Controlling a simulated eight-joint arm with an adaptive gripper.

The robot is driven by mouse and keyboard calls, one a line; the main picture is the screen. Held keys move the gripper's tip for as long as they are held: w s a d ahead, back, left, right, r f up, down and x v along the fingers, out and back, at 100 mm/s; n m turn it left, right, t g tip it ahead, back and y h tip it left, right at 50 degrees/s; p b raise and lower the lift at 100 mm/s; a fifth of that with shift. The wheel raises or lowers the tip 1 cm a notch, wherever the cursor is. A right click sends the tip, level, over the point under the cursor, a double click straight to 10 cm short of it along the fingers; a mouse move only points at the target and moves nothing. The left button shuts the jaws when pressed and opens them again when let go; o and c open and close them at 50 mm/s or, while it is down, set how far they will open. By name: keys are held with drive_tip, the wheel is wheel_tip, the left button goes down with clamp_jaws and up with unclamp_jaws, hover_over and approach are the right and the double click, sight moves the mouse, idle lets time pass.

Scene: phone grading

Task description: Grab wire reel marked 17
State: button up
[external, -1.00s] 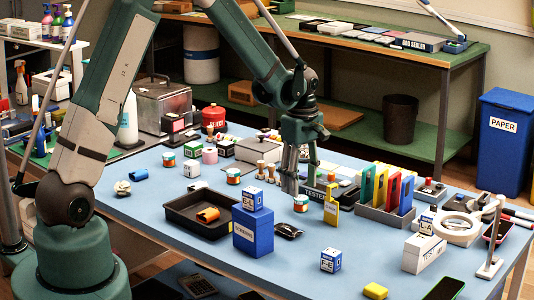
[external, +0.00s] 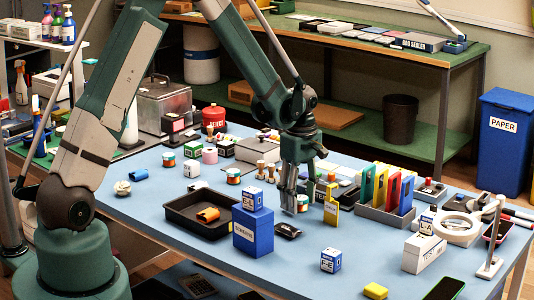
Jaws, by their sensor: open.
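Several small round pieces that look like wire reels stand on the blue table; no number 17 is legible on any of them. One with an orange and teal band (external: 303,203) stands just behind and right of my gripper's fingertips, partly hidden by them. Similar ones stand farther left, one near the tray (external: 233,176) and one farther back (external: 169,159). My gripper (external: 290,211) points down, open, with its fingertips low near the table. I cannot tell whether the fingers straddle the nearest reel or are in front of it.
A black tray (external: 185,222) with an orange piece and a blue box (external: 253,235) stand left of my gripper. A black mouse-like item (external: 287,231) lies just in front.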

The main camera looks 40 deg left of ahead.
sight(300, 197)
drive_tip(key=c, duration=1)
drive_tip(key=shift+r+p, duration=0.65)
drive_tip(key=shift+r, duration=4.35)
